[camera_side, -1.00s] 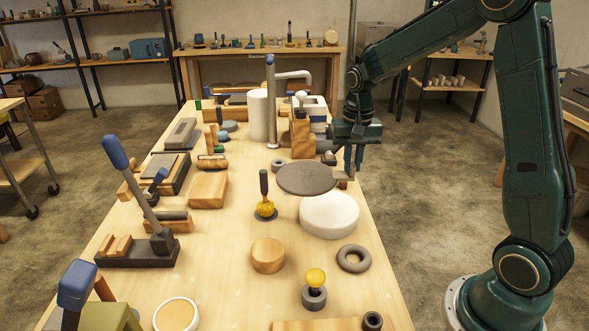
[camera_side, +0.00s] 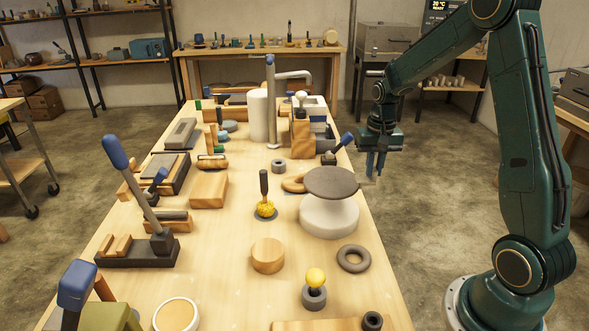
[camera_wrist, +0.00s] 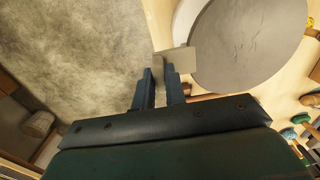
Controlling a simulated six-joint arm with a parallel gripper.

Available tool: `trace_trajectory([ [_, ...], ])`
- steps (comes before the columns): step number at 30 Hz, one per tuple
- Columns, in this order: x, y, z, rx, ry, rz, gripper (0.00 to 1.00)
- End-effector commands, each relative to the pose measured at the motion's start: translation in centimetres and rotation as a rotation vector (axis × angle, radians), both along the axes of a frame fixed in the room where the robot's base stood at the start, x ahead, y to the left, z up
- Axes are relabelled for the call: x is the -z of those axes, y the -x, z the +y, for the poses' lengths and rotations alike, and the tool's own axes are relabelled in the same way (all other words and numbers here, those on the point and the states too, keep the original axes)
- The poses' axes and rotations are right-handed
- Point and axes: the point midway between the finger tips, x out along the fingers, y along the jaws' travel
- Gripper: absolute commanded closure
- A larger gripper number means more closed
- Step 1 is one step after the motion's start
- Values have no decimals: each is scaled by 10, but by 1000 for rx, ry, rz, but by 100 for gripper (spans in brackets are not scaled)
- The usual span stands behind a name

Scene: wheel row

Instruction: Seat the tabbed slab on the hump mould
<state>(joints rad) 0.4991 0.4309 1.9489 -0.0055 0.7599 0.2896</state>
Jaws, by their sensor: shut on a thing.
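The tabbed slab (camera_side: 331,182) is a thin grey-brown disc, roughly level, with a small tab on its right side. My gripper (camera_side: 374,173) is shut on that tab, to the right of the disc. In the wrist view, the blue fingers (camera_wrist: 160,88) pinch the pale tab (camera_wrist: 178,62), and the slab (camera_wrist: 245,45) extends to the upper right. The hump mould (camera_side: 328,217) is a white, round, low block on the table. The slab is above it and covers its top in the side view; whether they touch I cannot tell. A white rim of the mould (camera_wrist: 184,20) shows past the slab in the wrist view.
A grey ring (camera_side: 353,258) lies in front of the mould. A yellow-based tool with a dark handle (camera_side: 265,197) stands to its left. A wooden ring (camera_side: 293,184) and a blue-handled lever (camera_side: 341,146) are behind. The table's right edge is close to the mould.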

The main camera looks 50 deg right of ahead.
Motion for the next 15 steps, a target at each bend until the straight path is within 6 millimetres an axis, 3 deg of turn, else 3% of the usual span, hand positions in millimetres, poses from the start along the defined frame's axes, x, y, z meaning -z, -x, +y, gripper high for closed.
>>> trace_trajectory([
  [15, 20, 0, 0, 0, -1, 1, 100],
])
